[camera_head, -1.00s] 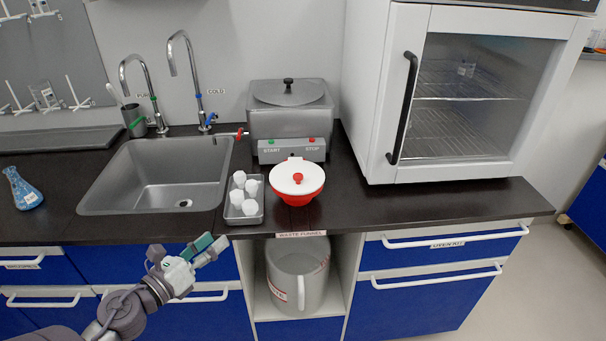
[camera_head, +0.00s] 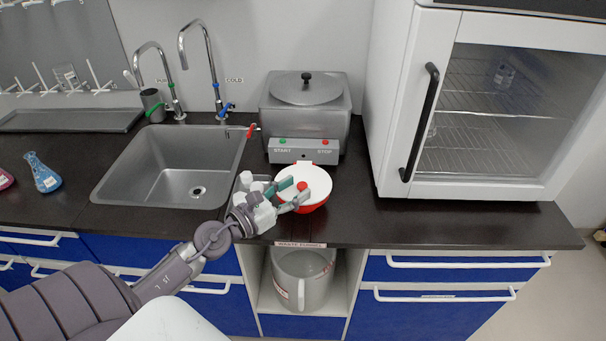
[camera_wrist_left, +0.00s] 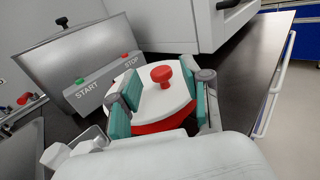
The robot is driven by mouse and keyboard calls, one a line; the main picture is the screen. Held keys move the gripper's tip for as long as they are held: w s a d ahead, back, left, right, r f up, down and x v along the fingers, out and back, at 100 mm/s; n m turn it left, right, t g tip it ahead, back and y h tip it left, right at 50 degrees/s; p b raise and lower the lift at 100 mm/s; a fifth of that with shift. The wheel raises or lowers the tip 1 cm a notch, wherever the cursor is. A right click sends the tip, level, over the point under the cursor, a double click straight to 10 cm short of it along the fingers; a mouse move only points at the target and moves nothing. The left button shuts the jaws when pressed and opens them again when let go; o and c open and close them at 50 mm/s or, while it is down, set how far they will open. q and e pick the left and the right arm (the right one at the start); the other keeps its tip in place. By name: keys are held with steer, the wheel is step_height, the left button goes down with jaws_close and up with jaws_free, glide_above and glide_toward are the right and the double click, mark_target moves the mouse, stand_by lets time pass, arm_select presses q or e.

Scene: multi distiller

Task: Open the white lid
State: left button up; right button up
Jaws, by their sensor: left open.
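The white lid (camera_head: 311,179) with a red knob (camera_head: 302,186) sits closed on a red bowl-shaped funnel (camera_head: 312,208) on the dark counter. My left gripper (camera_head: 294,191) is open at the front left of the lid, close to the knob. In the left wrist view the lid (camera_wrist_left: 150,102) and its red knob (camera_wrist_left: 161,74) show between the two green-padded fingers of the left gripper (camera_wrist_left: 160,108). The knob lies beyond the fingertips, and no contact with it can be made out. My right gripper is not in view.
A grey distiller (camera_head: 305,115) with START and STOP buttons stands behind the funnel. A white oven (camera_head: 480,185) is at the right. Flasks stand at the far left.

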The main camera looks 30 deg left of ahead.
mark_target(298, 187)
arm_select(q)
steer(key=shift+x, duration=1.05)
steer(key=shift+w, duration=0.35)
steer(key=shift+w+d, duration=0.1)
steer(key=shift+w, duration=0.05)
steer(key=c, duration=0.6)
jaws_close()
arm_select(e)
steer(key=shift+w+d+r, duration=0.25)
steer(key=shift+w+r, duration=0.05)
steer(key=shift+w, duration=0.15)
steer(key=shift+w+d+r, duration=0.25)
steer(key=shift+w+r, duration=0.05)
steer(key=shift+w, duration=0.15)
arm_select(q)
steer(key=shift+p, duration=0.3)
